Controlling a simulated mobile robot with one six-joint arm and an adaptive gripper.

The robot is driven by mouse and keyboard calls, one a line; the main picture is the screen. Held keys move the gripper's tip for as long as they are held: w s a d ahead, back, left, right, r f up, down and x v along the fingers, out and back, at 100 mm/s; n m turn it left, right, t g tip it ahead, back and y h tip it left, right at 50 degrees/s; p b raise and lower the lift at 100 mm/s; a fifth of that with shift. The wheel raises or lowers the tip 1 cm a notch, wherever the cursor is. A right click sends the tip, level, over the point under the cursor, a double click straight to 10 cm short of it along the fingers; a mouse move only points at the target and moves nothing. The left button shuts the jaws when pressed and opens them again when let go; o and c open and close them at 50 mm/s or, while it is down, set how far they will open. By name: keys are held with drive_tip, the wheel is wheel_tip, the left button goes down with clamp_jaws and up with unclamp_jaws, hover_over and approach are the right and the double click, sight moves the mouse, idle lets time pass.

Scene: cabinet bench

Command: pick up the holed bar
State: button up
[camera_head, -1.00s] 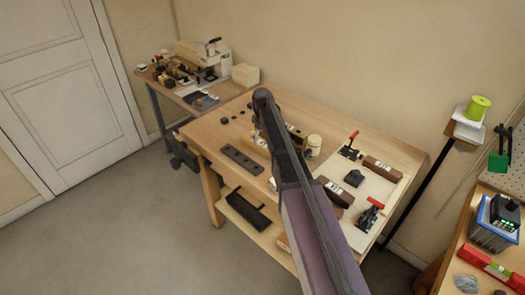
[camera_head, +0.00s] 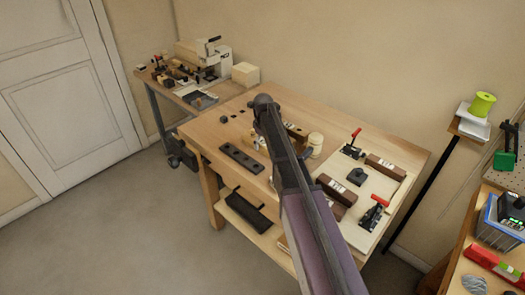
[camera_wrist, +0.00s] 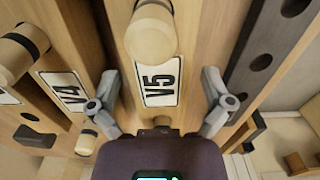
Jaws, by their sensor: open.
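The holed bar (camera_head: 241,157) is a long dark bar with several round holes, lying flat on the wooden bench near its front left edge. In the wrist view the dark bar (camera_wrist: 275,42) runs along the upper right, outside the fingers. My gripper (camera_wrist: 160,88) is open and empty. Its two fingers stand either side of a wooden piece (camera_wrist: 128,55) with a "V5" label (camera_wrist: 160,80) and a round pale knob. Whether the fingers touch anything cannot be told. In the head view my arm hides the gripper.
A second wooden piece with a "V4" label (camera_wrist: 65,92) is at left in the wrist view. A pale board (camera_head: 372,205) with red-handled clamps and brown blocks lies on the bench's right side. A pale jar (camera_head: 315,143) stands behind my arm. Small dark pieces lie at the back left.

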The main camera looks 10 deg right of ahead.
drive_tip(key=shift+f+b, duration=0.45)
drive_tip(key=shift+f, duration=0.3)
drive_tip(key=c, duration=1.3)
